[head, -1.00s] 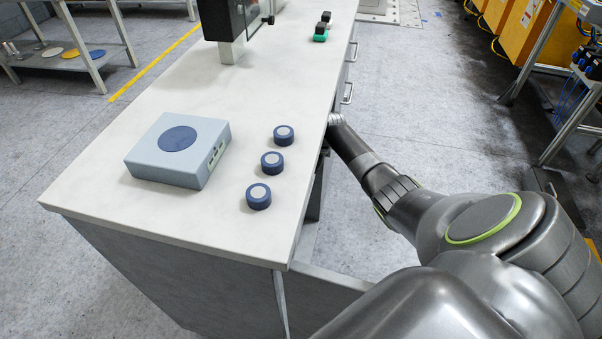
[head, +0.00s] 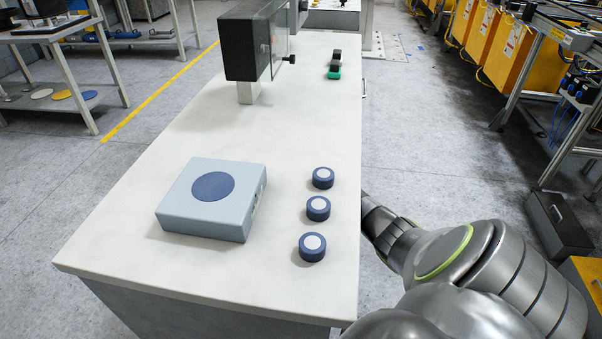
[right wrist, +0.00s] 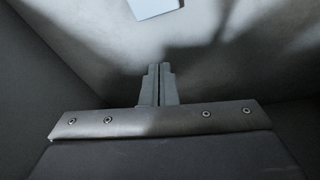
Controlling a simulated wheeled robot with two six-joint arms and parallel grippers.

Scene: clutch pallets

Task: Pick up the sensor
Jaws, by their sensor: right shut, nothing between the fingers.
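I cannot tell for sure which thing is the sensor. Three dark blue round pucks with pale tops, the far one (head: 323,178), the middle one (head: 318,208) and the near one (head: 312,247), stand in a row near the right edge of the bench. In the right wrist view my right gripper (right wrist: 159,68) is shut and empty, over a grey surface between dark walls. A pale flat object (right wrist: 153,7) is cut off at the top edge, beyond the fingertips. In the head view the bench hides my right gripper. My left gripper is not in view.
A grey-blue box (head: 238,222) with a dark blue disc on top sits left of the pucks on the white bench (head: 130,235). A black device (head: 240,50) on a post and small dark and green parts (head: 334,73) stand farther back. The bench middle is clear.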

